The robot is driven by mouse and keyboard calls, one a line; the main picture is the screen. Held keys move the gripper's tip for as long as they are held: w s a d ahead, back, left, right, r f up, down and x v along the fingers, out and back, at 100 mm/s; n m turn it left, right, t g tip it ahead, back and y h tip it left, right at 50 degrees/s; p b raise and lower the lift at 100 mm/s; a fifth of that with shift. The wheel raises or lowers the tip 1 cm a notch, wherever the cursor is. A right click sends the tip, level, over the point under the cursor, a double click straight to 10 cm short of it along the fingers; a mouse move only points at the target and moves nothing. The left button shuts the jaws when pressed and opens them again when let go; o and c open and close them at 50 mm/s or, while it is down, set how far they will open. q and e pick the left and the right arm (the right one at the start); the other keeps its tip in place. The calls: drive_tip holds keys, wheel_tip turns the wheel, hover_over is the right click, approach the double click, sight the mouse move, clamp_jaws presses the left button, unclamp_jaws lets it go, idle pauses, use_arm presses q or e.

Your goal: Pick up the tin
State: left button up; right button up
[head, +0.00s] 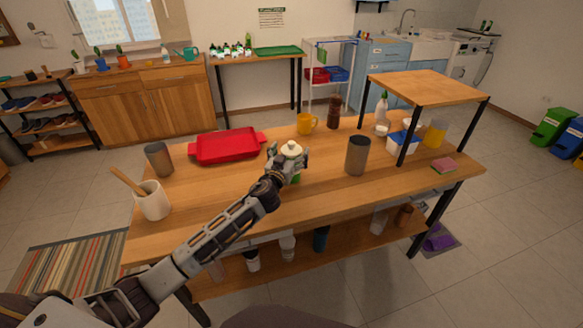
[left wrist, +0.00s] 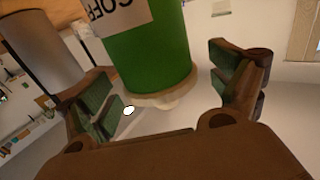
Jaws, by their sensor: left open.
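A green tin (left wrist: 150,45) with a white "COFF..." label and a cream lid (left wrist: 165,98) stands on the wooden table. In the head view its lid (head: 291,147) and a bit of its green side show behind and between my left gripper's fingers. My left gripper (head: 289,157) is open, with one finger on each side of the tin in the left wrist view (left wrist: 170,90). A gap shows between the right-hand finger and the tin. I cannot tell whether the other finger touches it. My right gripper is not in view.
A grey-brown cylinder (head: 357,155) stands close to the right of the tin. A red tray (head: 228,146) lies to its left, and a yellow mug (head: 307,123) stands behind it. A raised wooden shelf (head: 425,87) stands at the right. The front table area is clear.

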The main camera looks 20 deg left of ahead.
use_arm(q)
drive_tip(key=shift+w, duration=0.65)
drive_tip(key=shift+c, duration=0.2)
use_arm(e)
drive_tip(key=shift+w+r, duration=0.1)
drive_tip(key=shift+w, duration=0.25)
use_arm(q)
drive_tip(key=c, duration=1.6)
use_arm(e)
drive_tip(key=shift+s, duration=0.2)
use_arm(q)
drive_tip(key=shift+r, duration=0.15)
